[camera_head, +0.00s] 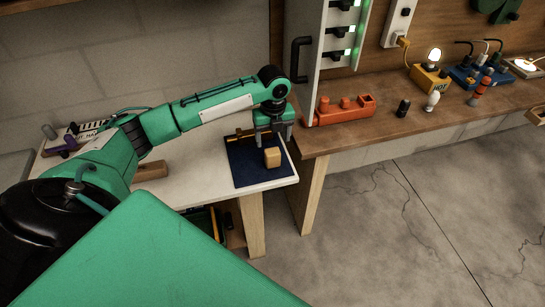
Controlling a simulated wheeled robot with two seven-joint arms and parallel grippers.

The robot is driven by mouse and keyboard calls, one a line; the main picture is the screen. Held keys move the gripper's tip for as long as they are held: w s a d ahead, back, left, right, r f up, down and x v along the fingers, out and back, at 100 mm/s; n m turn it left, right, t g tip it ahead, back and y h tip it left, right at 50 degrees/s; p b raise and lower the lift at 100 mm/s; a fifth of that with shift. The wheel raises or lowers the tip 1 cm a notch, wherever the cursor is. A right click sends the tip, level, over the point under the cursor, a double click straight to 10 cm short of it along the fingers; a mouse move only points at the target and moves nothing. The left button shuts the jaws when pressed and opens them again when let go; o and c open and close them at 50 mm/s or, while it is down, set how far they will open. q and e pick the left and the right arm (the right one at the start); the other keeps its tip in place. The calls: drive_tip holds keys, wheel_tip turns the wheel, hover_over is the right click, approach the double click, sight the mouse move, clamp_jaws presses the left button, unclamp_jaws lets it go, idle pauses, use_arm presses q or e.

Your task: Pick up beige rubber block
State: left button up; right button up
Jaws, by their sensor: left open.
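The beige rubber block (272,157) sits on a dark blue mat (248,176) near the right end of the white-topped table. My left gripper (273,141) is open and points down just behind and above the block. Its fingers appear apart from the block, though the exact gap is hard to judge. A brown item (239,136) lies at the back of the mat, partly next to the gripper. My right gripper is not in view.
A wooden bench (385,125) to the right holds an orange toy-like part (345,108), small bulbs and a yellow lamp box (428,78). A grey cabinet with a black handle (300,58) stands close to my left gripper. Purple tool (62,148) lies at far left.

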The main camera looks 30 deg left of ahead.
sight(273, 151)
use_arm(q)
wheel_tip(273, 151, down, 5)
drive_tip(key=shift+f+p, duration=0.1)
drive_tip(key=shift+p, duration=0.2)
drive_tip(key=shift+a+f+p, duration=0.2)
drive_tip(key=shift+f+p, duration=0.65)
drive_tip(key=shift+f, duration=1.8)
drive_tip(key=c, duration=1.2)
drive_tip(key=shift+c, duration=0.4)
drive_tip(key=shift+w+r, duration=0.1)
drive_tip(key=shift+r, duration=0.05)
